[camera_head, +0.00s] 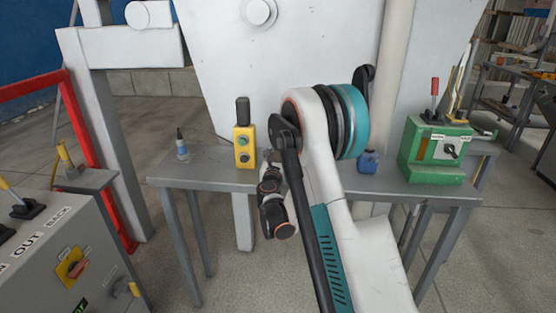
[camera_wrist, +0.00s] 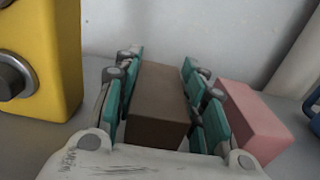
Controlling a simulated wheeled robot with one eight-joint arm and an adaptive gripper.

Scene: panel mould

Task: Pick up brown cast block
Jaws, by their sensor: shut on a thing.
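The brown cast block (camera_wrist: 157,105) shows in the wrist view as a plain box between the teal fingers of my gripper (camera_wrist: 165,97). The fingers are shut on it, one on each side. It appears at or just above the grey table (camera_head: 215,174); I cannot tell whether it still touches the surface. In the head view my arm hides the block and the fingers.
A pink block (camera_wrist: 250,122) lies close beside the right finger. A yellow control box (camera_wrist: 42,55) stands to the left, also in the head view (camera_head: 245,147). A green box (camera_head: 436,148) stands at the table's right end. A pale wall rises behind.

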